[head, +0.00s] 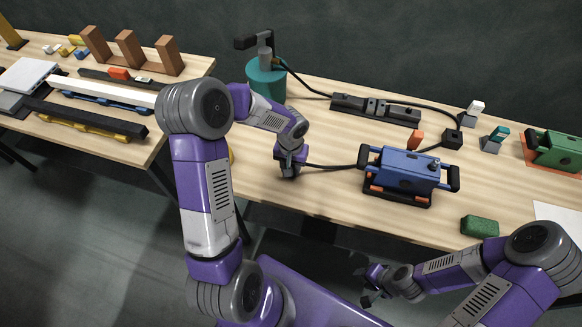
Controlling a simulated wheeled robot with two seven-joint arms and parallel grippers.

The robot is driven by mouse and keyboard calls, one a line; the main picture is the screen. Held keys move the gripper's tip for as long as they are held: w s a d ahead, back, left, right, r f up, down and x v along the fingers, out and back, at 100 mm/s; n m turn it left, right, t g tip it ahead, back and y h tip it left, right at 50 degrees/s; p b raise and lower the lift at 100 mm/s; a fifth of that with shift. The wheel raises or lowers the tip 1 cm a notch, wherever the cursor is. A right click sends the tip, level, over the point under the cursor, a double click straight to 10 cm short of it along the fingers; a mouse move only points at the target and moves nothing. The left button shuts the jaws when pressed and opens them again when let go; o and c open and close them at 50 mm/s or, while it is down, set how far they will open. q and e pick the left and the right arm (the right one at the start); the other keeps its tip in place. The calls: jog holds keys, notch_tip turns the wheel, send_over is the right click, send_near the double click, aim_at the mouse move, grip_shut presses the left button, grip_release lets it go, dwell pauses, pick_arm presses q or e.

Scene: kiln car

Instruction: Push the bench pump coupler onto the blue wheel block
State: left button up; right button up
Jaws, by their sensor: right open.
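The blue wheel block (408,168) sits on the bench right of centre, with black end handles and orange pieces at its base. The teal bench pump (266,78) stands further back, its black hose running right along the back of the bench. A black hose also runs from the blue block's left side to my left gripper (289,171), which is low over the bench, left of the block. The coupler is not clearly visible at that hose end, and the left fingers are too small and hidden to read. My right gripper (371,286) is open and empty, in front of the bench edge.
A black slotted rack (376,109) lies behind the blue block. A black cube (452,139) and small grey-based pieces stand right of it. A green block (556,150) is at far right, a green sponge (479,226) near the front edge. Another table (130,150) stands left.

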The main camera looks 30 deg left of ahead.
pick_arm(q)
grip_shut()
jog(key=shift+r+p, duration=0.3)
jog(key=shift+r, duration=0.1)
jog(key=shift+r+p, duration=0.65)
jog(key=shift+r, duration=0.35)
notch_tip(320, 180, up, 6)
jog(key=p, duration=0.4)
jog(key=shift+r, duration=0.2)
